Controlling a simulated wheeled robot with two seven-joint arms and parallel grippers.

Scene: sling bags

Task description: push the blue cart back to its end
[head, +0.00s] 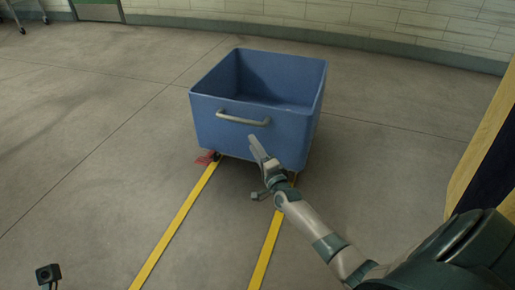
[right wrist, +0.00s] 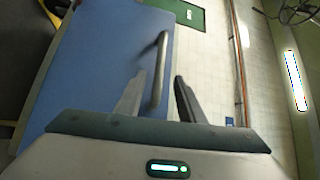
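The blue cart (head: 255,135) is an open, empty tub standing on the floor between two yellow lines. A metal bar handle (head: 243,119) runs across its near face and also shows in the right wrist view (right wrist: 163,60). My right gripper (head: 262,150) is at the near face, by the right part of the handle. In the right wrist view its two fingers (right wrist: 160,77) stand apart on either side of the bar, with a gap visible. Whether a finger touches the bar I cannot tell.
Yellow floor lines (head: 178,228) run from the cart toward me. A red part (head: 207,158) shows low at the cart's near left corner. A yellow and dark structure (head: 490,140) stands at the right. Floor left of the cart is clear; a tiled wall (head: 400,20) is behind.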

